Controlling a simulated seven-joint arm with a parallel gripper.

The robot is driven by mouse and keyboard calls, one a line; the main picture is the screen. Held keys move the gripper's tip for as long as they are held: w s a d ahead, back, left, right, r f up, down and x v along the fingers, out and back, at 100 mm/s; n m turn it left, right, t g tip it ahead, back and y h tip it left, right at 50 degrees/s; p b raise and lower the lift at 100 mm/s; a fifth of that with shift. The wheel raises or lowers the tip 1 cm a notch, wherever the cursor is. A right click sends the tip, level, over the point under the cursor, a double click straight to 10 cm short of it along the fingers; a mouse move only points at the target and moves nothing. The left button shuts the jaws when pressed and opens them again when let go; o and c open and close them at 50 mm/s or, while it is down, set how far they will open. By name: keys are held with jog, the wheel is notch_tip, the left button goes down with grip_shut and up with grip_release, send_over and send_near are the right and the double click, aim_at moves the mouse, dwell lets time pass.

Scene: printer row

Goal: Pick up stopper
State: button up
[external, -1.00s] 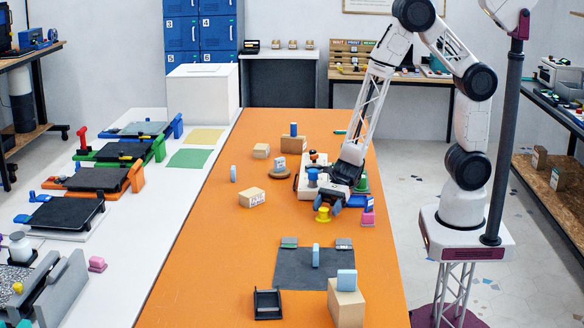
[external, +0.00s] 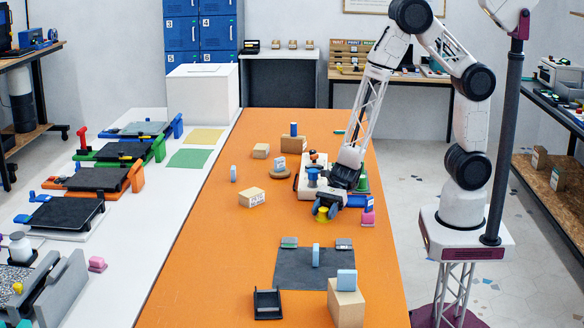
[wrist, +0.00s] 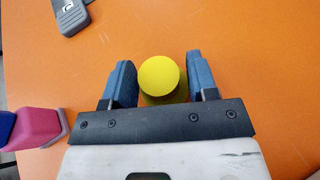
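The yellow stopper (external: 323,216), a round-topped yellow piece, stands on the orange table. In the wrist view its yellow disc top (wrist: 161,76) sits between the two blue fingers of my gripper (wrist: 160,63). A small gap shows on each side of it, so my gripper is open around the stopper and not closed on it. In the external view my gripper (external: 325,209) is low over the stopper and hides part of it. The stopper's lower part is mostly hidden in the wrist view.
A blue-topped piece (external: 312,177) stands just behind my gripper. A pink block (external: 368,217) is to the right; it also shows in the wrist view (wrist: 40,127). A grey device (wrist: 74,15) lies beyond the fingers.

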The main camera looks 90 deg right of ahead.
aim_at(325, 209)
jog(key=c, duration=0.6)
jog(key=shift+r, duration=0.1)
jog(key=shift+r, duration=0.85)
jog(key=shift+s+r, duration=0.15)
jog(key=shift+r, duration=0.75)
jog(key=s+d, duration=0.2)
jog(key=s, duration=0.3)
jog(key=s+d+r, duration=0.1)
jog(key=s+d, duration=0.1)
jog(key=s, duration=0.2)
jog(key=s+d, duration=0.2)
jog(key=s, duration=0.3)
jog(key=shift+s+r, duration=0.15)
jog(key=shift+s, duration=0.15)
